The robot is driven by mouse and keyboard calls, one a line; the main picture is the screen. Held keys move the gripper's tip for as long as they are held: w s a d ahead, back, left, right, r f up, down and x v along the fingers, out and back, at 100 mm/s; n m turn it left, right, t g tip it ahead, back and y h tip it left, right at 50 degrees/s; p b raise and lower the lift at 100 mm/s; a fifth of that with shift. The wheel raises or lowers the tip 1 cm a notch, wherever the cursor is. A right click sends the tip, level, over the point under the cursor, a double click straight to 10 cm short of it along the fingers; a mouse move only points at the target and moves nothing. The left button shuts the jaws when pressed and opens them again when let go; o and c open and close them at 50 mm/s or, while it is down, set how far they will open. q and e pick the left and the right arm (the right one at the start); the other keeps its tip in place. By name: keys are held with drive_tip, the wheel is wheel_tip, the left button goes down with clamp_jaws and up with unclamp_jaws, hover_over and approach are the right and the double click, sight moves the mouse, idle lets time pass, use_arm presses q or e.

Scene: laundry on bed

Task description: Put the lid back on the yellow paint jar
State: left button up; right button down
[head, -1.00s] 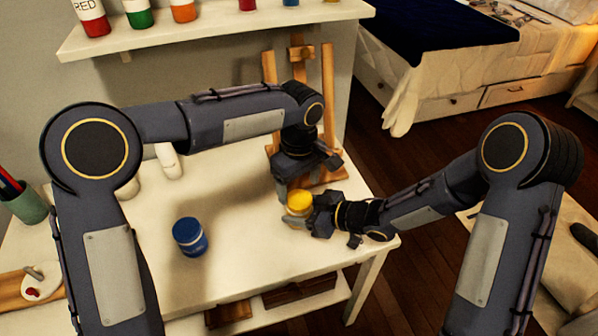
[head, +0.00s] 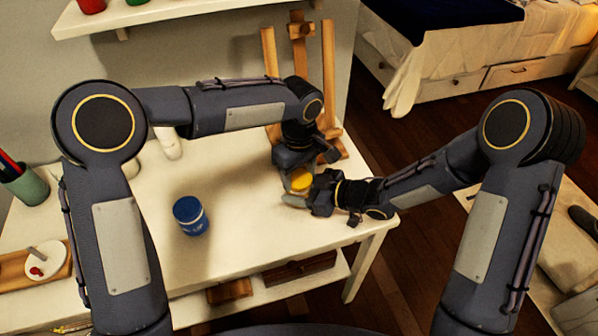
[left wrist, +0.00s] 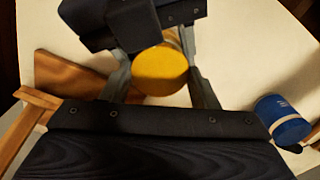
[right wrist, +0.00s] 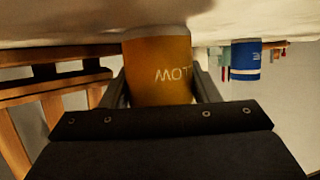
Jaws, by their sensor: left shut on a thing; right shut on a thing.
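The yellow paint jar (right wrist: 157,68) stands upright on the table's right part; the right wrist view shows its yellow label upside down. My right gripper (head: 305,195) is shut around its body from the right. A round yellow lid (left wrist: 160,70) lies between the fingers of my left gripper (left wrist: 165,82), directly over the jar; it also shows in the head view (head: 301,183). My left gripper reaches down from above and behind and is shut on the lid. The fingers and the angle hide the seam, so I cannot tell whether the lid is fully seated.
A blue paint jar (head: 190,216) stands to the left on the white table (head: 240,245). A wooden easel (head: 328,80) stands close behind my left gripper. A wall shelf (head: 150,18) is at the back. The table's middle is clear.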

use_arm(q)
drive_tip(key=m, duration=0.3)
drive_tip(key=shift+m, duration=0.3)
drive_tip(key=o, duration=1.1)
drive_tip(key=shift+r, duration=0.1)
drive_tip(key=shift+r, duration=2.2)
drive_tip(key=shift+c, duration=0.5)
